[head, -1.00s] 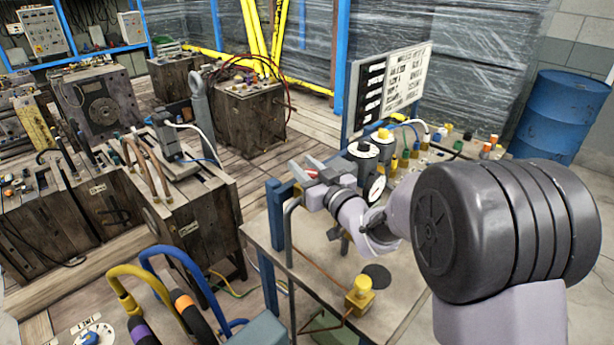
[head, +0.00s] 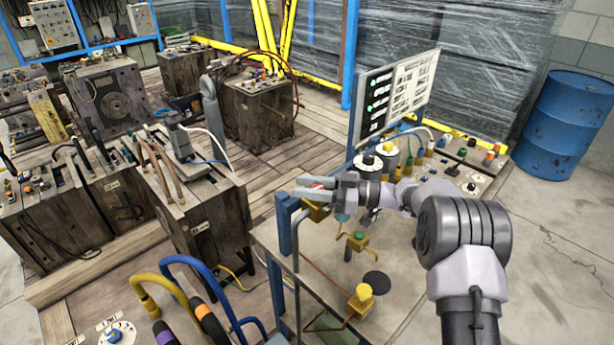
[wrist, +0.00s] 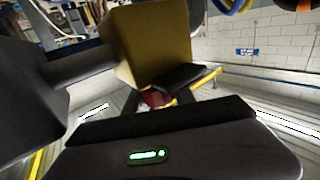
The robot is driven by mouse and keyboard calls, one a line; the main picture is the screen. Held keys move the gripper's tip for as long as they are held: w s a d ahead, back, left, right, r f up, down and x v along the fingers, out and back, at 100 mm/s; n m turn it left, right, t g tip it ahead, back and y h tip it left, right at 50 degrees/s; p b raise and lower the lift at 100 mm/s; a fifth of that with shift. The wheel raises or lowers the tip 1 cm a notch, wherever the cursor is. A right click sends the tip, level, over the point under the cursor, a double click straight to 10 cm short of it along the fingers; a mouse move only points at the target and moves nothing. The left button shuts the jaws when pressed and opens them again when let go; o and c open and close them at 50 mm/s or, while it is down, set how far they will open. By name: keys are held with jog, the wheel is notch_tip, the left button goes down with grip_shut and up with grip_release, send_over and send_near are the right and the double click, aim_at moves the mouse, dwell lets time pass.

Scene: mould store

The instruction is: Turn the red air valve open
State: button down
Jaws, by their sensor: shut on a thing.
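The red air valve's handle (head: 317,186) shows as a small red piece between the jaws of my gripper (head: 308,188) in the head view. A brass-yellow valve body (head: 316,212) sits just below the jaws, at the top of a pipe by the blue post. In the wrist view, a bit of red (wrist: 157,97) shows beside a large yellow-brown block (wrist: 155,45), close to the dark gripper parts. My gripper is shut on the red handle. Most of the handle is hidden by the jaws, so its angle cannot be told.
The bench (head: 330,275) carries a yellow fitting (head: 361,300) and a brass valve with a green top (head: 357,240). A signboard (head: 395,92) and several gauges and fittings stand behind my arm. A blue barrel (head: 560,125) is at the far right.

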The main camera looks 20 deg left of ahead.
jog(key=shift+s+n+g+h+p, duration=0.15)
jog(key=shift+n+g+h+p, duration=0.15)
jog(key=shift+n+g+p, duration=0.7)
jog(key=shift+g+b, duration=0.35)
jog(key=shift+g, duration=0.05)
jog(key=c, duration=1)
grip_release()
jog(key=shift+s, duration=0.1)
jog(key=shift+c, duration=0.2)
